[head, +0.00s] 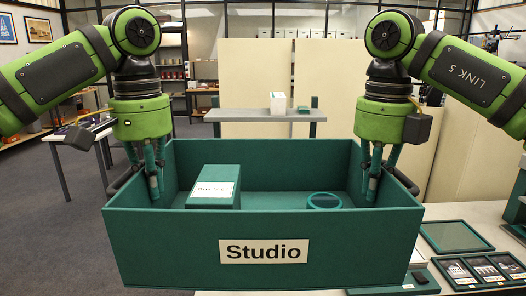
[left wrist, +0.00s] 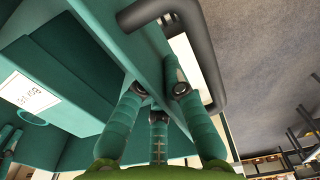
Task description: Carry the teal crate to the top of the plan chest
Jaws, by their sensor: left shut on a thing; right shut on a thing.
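The teal crate (head: 160,245) with a "Studio" label fills the middle of the head view, open side up and roughly level. A teal box with a white label (head: 212,187) and a teal ring-shaped thing (head: 324,201) are inside it. My left gripper (head: 154,178) is shut on the crate's left wall, and my right gripper (head: 374,178) is shut on its right wall. In the left wrist view, my left fingers (left wrist: 160,115) straddle the wall beside a dark handle (left wrist: 205,50). The crate hides what is below it; I cannot tell which furniture is the plan chest.
A pale tabletop (head: 480,212) at the lower right holds several framed pictures (head: 484,268). A grey raised surface (head: 240,115) behind the crate bears a white box (head: 278,103). Pale panels (head: 330,75) stand further back. Grey floor (head: 60,230) is open at left.

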